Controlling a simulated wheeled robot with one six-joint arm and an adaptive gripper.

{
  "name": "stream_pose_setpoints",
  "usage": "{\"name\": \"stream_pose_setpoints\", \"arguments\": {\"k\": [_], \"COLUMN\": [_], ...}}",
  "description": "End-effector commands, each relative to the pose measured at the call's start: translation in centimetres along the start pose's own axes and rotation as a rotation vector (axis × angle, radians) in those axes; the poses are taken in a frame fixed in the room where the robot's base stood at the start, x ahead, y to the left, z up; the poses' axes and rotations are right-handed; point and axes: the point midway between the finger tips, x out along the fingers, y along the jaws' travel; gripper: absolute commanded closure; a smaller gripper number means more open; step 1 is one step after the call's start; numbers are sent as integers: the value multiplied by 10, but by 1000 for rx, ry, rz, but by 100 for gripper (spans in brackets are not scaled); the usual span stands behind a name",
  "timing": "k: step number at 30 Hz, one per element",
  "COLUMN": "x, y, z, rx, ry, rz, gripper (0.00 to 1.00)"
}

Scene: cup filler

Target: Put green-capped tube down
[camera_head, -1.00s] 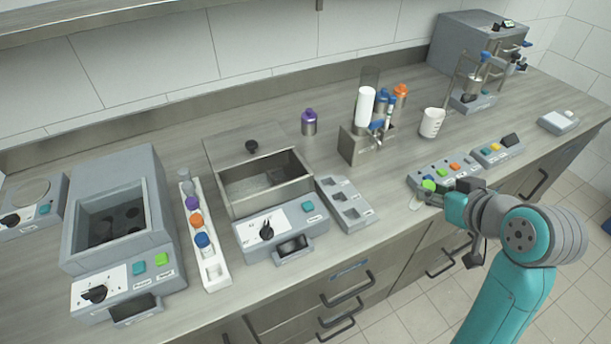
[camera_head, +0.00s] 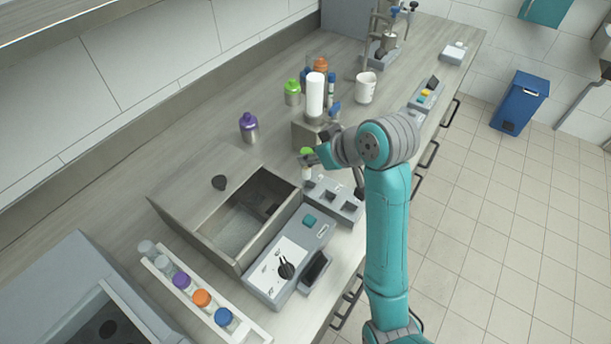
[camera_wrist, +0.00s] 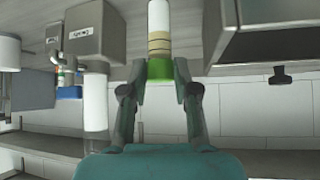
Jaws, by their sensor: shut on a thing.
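The green-capped tube is in my gripper (camera_head: 312,157). Its green cap (camera_head: 306,151) shows in the head view, with the pale tube body hanging upright below it. In the wrist view the jaws (camera_wrist: 158,90) are shut around the green cap (camera_wrist: 158,73), and the white body (camera_wrist: 158,18) extends away from them. The tube's lower end is by the back end of the grey slotted tray (camera_head: 347,211). I cannot tell whether it touches the tray or is in a slot.
The steel bath (camera_head: 205,243) with its sliding lid stands left of the tube. A steel holder (camera_head: 303,133) with a white cylinder is just behind. A white rack (camera_head: 247,334) of capped tubes lies front left. Purple (camera_head: 249,127) and green-capped (camera_head: 292,93) bottles stand farther back.

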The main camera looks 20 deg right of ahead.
Motion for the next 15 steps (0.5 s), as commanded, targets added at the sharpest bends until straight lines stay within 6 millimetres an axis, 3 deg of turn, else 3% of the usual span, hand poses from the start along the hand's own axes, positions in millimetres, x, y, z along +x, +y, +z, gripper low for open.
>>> {"name": "stream_pose_setpoints", "arguments": {"k": [15], "x": [39], "y": [-1], "z": [39], "rx": [1], "ry": [-2], "rz": [-2], "gripper": [100]}}
